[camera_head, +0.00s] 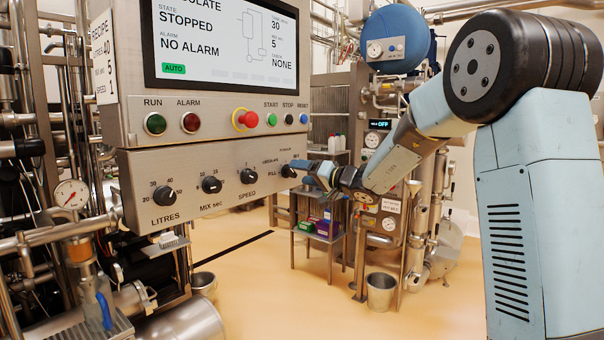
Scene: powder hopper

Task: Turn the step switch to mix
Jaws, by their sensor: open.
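The step switch (288,171) is a black rotary knob at the right end of the knob row on the lower steel panel. Labels sit around it; I read "FILL" and partly "CIRCULATE", while the others are too small or hidden. My gripper (300,164) is at the end of my light blue arm, reaching in from the right. Its fingertips are at or very close to the knob, with the jaws open. I cannot tell whether they touch it. The gripper hides part of the knob's right side, and its pointer direction is unclear.
Left of it are the speed knob (248,176), mix sec knob (211,184) and litres knob (163,195). Above are a red emergency button (245,119), lamps and a screen (222,45) reading STOPPED. A small table (318,237) and a bucket (381,291) stand behind; open floor lies below.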

